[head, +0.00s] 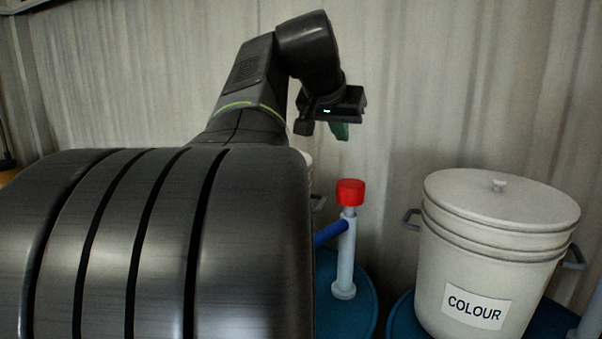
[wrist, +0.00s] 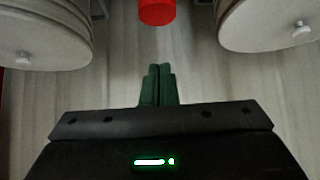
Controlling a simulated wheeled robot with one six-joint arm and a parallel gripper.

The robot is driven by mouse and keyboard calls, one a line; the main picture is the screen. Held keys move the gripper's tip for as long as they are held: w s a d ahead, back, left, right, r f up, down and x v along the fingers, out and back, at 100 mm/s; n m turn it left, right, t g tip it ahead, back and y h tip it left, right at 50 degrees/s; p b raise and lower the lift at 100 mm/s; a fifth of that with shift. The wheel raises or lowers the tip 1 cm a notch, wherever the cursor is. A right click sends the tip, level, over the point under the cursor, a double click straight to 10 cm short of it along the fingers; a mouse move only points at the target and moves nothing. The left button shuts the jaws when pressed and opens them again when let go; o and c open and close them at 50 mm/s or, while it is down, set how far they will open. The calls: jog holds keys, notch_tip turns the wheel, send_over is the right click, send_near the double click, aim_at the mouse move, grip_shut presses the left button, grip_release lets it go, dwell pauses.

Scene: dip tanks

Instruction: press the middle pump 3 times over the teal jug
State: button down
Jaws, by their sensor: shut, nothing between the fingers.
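A pump with a red cap (head: 350,192) on a pale upright post (head: 345,255) stands in the middle of the head view, with a blue spout (head: 329,234) pointing left. The red cap (wrist: 157,12) also shows at the top edge of the wrist view. My gripper (head: 340,131) is above the pump's cap and apart from it. In the wrist view its green fingers (wrist: 158,82) are together and hold nothing. No teal jug can be made out; my arm hides the area left of the pump.
A white lidded bucket (head: 490,250) labelled COLOUR stands on a dark blue base at right. Lidded buckets flank the cap in the wrist view, at left (wrist: 40,38) and right (wrist: 268,22). A corrugated wall (head: 470,80) stands behind.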

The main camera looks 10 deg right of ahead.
jog(key=p, duration=0.2)
send_over(346, 187)
jog(key=f, duration=0.7)
jog(key=shift+w+d, duration=0.35)
notch_tip(346, 187, down, 2)
jog(key=shift+w+f, duration=0.1)
jog(key=shift+f, duration=0.95)
jog(key=shift+f, duration=0.15)
jog(key=shift+f+b, duration=1.6)
jog(key=shift+f, duration=0.2)
